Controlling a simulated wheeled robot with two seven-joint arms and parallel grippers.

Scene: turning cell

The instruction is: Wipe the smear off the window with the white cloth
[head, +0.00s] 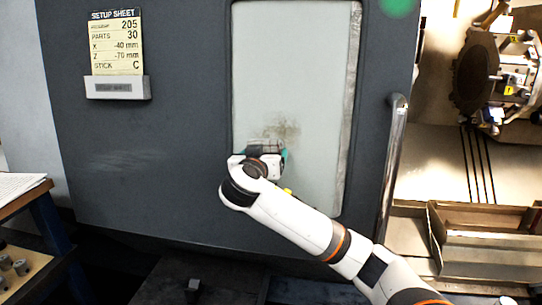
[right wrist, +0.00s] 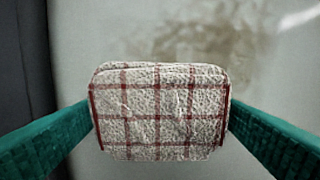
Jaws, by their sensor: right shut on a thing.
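The window (head: 295,60) is a pale upright pane in the dark door. A brownish smear (head: 281,130) is on its middle part; it also shows at the top of the right wrist view (right wrist: 205,40). My right gripper (head: 268,150) is in front of the pane just below the smear. In the right wrist view its green fingers are shut on the white cloth (right wrist: 158,110), a folded pad with red checked lines. The cloth is below the smear in that view; whether it touches the glass I cannot tell. My left gripper is not in view.
The dark door (head: 180,150) surrounds the window, with a vertical handle (head: 393,150) at its right. A setup sheet (head: 115,45) sits in a holder (head: 117,88) at upper left. The open machine interior with a chuck (head: 478,75) is at right. A bench (head: 40,200) stands at left.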

